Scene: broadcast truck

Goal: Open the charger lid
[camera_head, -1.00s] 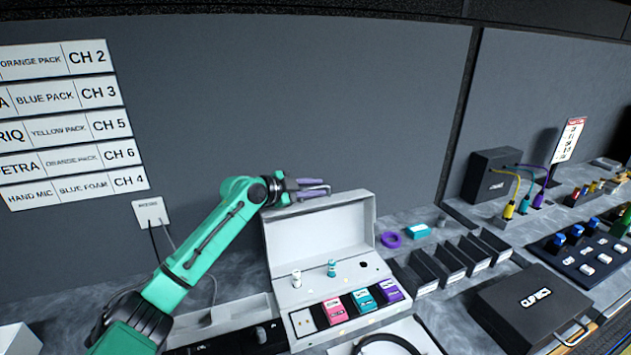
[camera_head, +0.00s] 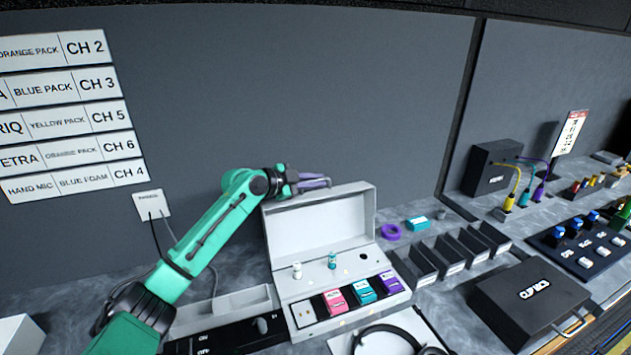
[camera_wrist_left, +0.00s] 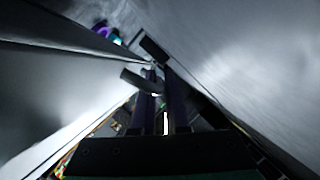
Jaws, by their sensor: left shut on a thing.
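The charger (camera_head: 296,314) is a white box on the counter, with pink, teal and purple packs in its front slots and two small bottles behind them. Its lid (camera_head: 318,228) stands open, upright at the back, with its pale inner face toward me. My left gripper (camera_head: 314,182), with purple fingers, is at the lid's top left edge and shut on the lid. In the left wrist view the dark fingers (camera_wrist_left: 160,105) lie between pale surfaces; the exact contact is hard to see. My right gripper is not in view.
A purple ring (camera_head: 391,231) and a teal block (camera_head: 417,223) lie right of the lid. Dark open bins (camera_head: 447,257) and a black case (camera_head: 530,297) stand farther right. The grey wall rises close behind. A headset (camera_head: 385,333) lies in front.

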